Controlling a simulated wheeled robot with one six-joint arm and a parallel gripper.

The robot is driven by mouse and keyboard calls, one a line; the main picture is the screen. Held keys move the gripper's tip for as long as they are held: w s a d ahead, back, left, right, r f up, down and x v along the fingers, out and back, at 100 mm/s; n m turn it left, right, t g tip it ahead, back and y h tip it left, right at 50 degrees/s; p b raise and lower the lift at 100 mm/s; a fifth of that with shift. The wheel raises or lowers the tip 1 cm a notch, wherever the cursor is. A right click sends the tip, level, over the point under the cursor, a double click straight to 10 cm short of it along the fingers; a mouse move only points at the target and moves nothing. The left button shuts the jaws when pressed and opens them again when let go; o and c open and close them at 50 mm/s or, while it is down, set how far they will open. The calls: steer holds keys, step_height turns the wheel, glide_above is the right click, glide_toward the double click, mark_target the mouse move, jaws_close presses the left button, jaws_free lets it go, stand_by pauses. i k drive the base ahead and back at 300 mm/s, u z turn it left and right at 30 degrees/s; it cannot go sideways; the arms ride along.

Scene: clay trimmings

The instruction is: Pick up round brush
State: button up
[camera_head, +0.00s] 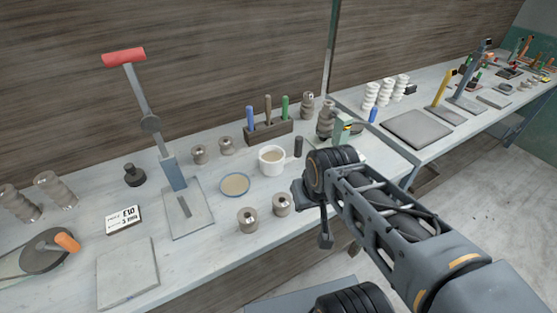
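I cannot pick out a round brush for certain. A dark wooden holder (283,133) at the back of the bench carries upright handles: a blue one (250,117), a brown one (268,109) and a green one (285,107). Their lower ends are hidden in the holder, so I cannot tell whether any is the brush. A small black knob-shaped thing (133,176) stands farther left. My gripper (315,215) is at the bench's front edge, right of the spools and apart from the holder. Its fingers are partly hidden, and I cannot tell whether they are open.
A white cup (272,160), a shallow round dish (235,185) and grey-brown spools (248,219) crowd mid-bench. A red-handled lever press (173,170) stands tall on the left. A price card (124,219) and a flat slab (128,274) lie front left. Another bench (400,110) extends right.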

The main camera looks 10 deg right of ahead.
mark_target(249, 111)
steer(key=u, duration=1.85)
steer(key=k, duration=1)
steer(key=z, duration=1)
steer(key=i, duration=1)
steer(key=u, duration=0.05)
